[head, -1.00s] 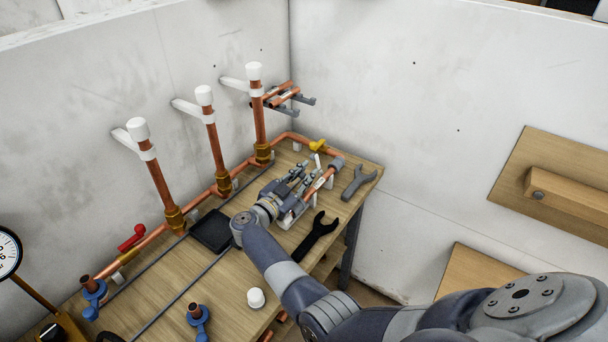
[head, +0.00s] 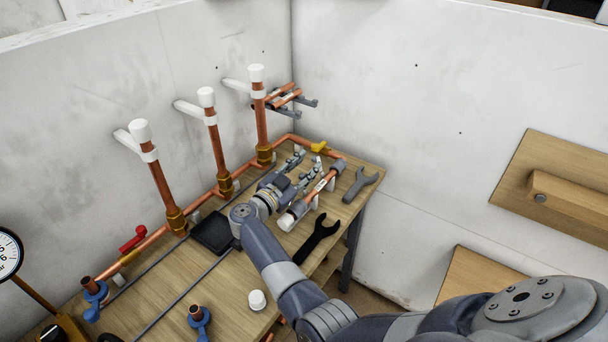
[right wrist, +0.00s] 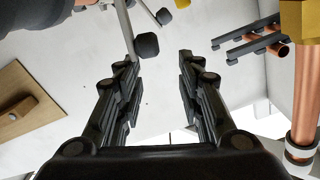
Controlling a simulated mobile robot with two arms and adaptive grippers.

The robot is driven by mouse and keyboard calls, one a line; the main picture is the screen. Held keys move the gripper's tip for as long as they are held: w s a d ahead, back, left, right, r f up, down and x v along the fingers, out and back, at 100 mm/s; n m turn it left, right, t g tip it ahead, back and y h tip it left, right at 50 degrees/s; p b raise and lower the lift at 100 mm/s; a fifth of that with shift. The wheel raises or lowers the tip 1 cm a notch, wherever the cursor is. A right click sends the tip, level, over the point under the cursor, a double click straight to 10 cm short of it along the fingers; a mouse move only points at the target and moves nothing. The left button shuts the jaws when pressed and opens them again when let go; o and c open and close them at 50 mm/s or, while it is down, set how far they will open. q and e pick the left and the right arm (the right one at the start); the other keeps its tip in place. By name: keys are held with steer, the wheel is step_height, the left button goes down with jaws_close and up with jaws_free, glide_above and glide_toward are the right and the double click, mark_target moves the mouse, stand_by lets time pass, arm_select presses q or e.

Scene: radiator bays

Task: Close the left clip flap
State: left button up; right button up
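My right gripper (head: 303,168) is low over the back of the wooden bench, just left of a short copper pipe (head: 322,186) with grey end fittings and white clip parts along it. In the right wrist view its two fingers (right wrist: 159,75) are spread with nothing between them. The front white clip part (head: 287,222) sits by the pipe's near end; the gripper and wrist partly hide this area. I cannot tell clearly whether the left flap is open or closed. A grey rod with a dark knob (right wrist: 147,46) shows beyond the left finger. My left gripper is not in view.
Three upright copper pipes with white caps (head: 207,97) stand along the left wall. A black tray (head: 212,231) lies left of my wrist. A white cap (head: 257,300) stands nearer.

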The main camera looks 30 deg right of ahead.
mark_target(304, 175)
step_height(304, 175, up, 7)
steer(key=shift+w+a+f, duration=0.1)
stand_by(0.3)
